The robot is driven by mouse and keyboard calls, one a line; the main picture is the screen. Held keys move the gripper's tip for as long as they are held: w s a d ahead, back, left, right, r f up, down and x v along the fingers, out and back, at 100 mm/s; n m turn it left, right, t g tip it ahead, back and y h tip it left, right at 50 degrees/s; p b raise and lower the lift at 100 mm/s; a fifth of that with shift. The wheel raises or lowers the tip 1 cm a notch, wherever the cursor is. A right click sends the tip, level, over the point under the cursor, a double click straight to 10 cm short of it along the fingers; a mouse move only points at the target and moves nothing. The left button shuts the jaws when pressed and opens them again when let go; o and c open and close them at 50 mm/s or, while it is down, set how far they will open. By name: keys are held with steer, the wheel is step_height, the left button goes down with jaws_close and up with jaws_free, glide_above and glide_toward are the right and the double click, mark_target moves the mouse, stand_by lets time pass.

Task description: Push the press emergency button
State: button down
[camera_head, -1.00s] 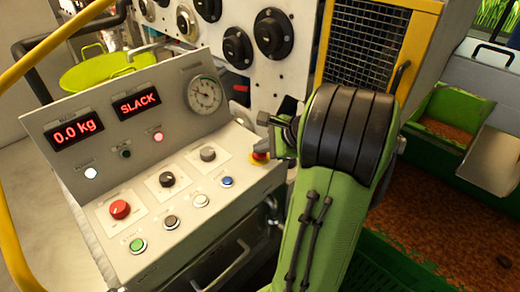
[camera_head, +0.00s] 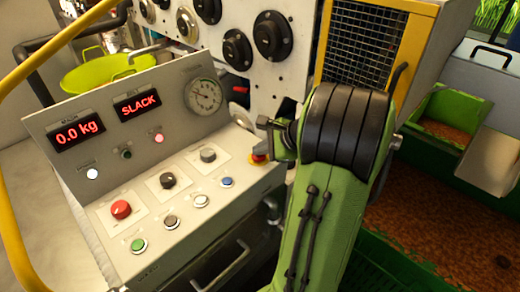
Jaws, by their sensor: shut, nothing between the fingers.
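The emergency button (camera_head: 258,157), red with a yellow base, sits at the right end of the sloped grey control panel (camera_head: 150,262). My gripper (camera_head: 262,147) is small and dark here, partly hidden by my green arm. It is shut and empty, with its tip at the button's top in the picture, covering part of it. I cannot tell whether it touches the button or whether the button is pressed in.
The panel also holds a red knob (camera_head: 121,209), a black knob (camera_head: 168,180), a grey knob (camera_head: 208,154), a green button (camera_head: 138,245) and a blue button (camera_head: 227,181). Displays read "0.0 kg" (camera_head: 80,132) and "SLACK" (camera_head: 141,106). A yellow rail (camera_head: 12,225) curves at the left.

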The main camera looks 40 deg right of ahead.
steer(key=shift+f, duration=0.4)
steer(key=shift+r, duration=0.1)
steer(key=r+p, duration=0.4)
steer(key=p, duration=0.1)
steer(key=r+p, duration=0.2)
steer(key=shift+w+d+r+p, duration=0.15)
steer(key=shift+w+p, duration=0.15)
steer(key=shift+w, duration=0.05)
